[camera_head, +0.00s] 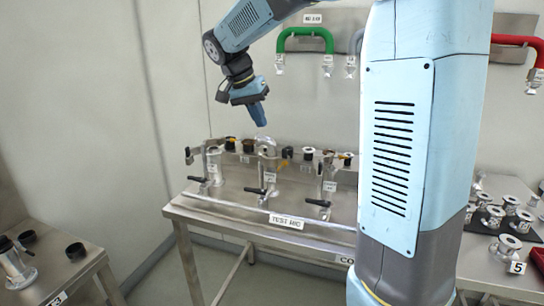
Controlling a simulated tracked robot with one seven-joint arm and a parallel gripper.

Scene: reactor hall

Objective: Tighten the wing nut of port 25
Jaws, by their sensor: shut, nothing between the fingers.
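Several upright metal ports stand on a steel bench (240,212) in the middle of the view. One port (214,165) is at the left, one (267,165) in the middle and one (328,180) at the right, each with a black lever handle low down. Their small labels are too small to read, so I cannot tell which is port 25, and I cannot make out a wing nut. My gripper (261,118) points downward above the middle port, shut and empty. A gap shows between its tip and the port top.
My arm column hides the bench's right end. A side table (80,268) with a metal fitting (18,268) and black rings stands at lower left. A right-hand table (485,262) holds several metal flanges. Green (303,35) and red (515,42) hoses hang on the back wall.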

